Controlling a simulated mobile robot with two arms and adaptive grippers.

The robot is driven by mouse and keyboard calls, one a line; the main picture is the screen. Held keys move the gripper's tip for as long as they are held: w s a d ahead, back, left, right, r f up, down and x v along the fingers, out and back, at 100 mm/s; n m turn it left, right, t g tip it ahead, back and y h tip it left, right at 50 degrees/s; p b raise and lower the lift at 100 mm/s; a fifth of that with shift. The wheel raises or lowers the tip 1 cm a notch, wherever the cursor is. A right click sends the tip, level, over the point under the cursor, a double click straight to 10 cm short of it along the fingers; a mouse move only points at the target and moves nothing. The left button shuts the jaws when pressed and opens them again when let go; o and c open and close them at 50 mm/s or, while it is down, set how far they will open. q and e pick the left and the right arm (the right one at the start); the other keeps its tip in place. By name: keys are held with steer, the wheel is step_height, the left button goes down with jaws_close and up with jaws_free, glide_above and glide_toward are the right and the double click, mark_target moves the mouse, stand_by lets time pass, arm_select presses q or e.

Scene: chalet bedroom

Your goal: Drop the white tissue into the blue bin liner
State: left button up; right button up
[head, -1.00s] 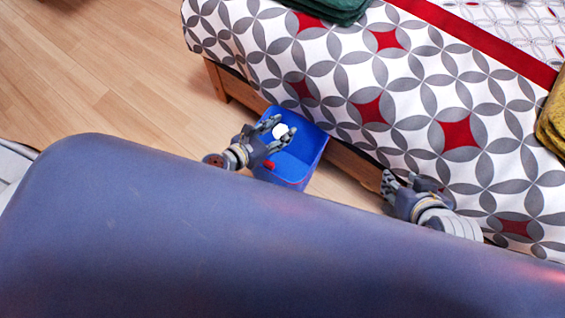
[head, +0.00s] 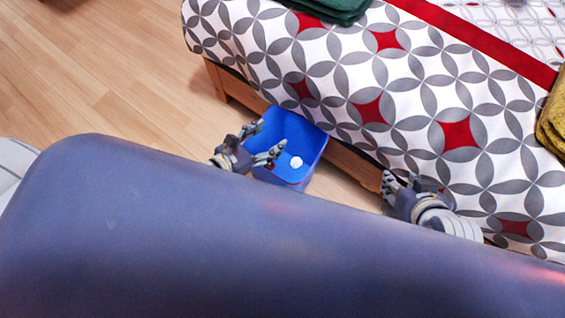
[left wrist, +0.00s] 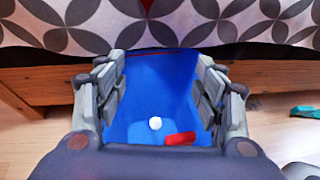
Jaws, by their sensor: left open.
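The blue bin liner (head: 309,143) lines a bin on the floor against the bed's side. The white tissue (head: 296,162) is a small white ball seen inside the blue liner; it also shows against the blue in the left wrist view (left wrist: 155,123). My left gripper (head: 265,141) is over the near left part of the bin, its fingers spread open and empty. In the left wrist view its fingers (left wrist: 160,95) stand wide apart on both sides of the bin. My right gripper (head: 388,182) is by the bed's edge, right of the bin; its opening is unclear.
The bed with a patterned cover (head: 420,85) and wooden frame (head: 235,88) fills the right side. A dark green folded cloth (head: 335,8) and a mustard cloth (head: 555,115) lie on it. Wooden floor (head: 110,70) is clear at left. A red piece (left wrist: 180,138) shows near the tissue.

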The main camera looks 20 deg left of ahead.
arm_select(q)
steer(key=v, duration=0.6)
steer(key=shift+s+a+r, duration=0.15)
steer(key=shift+s, duration=0.1)
stand_by(0.3)
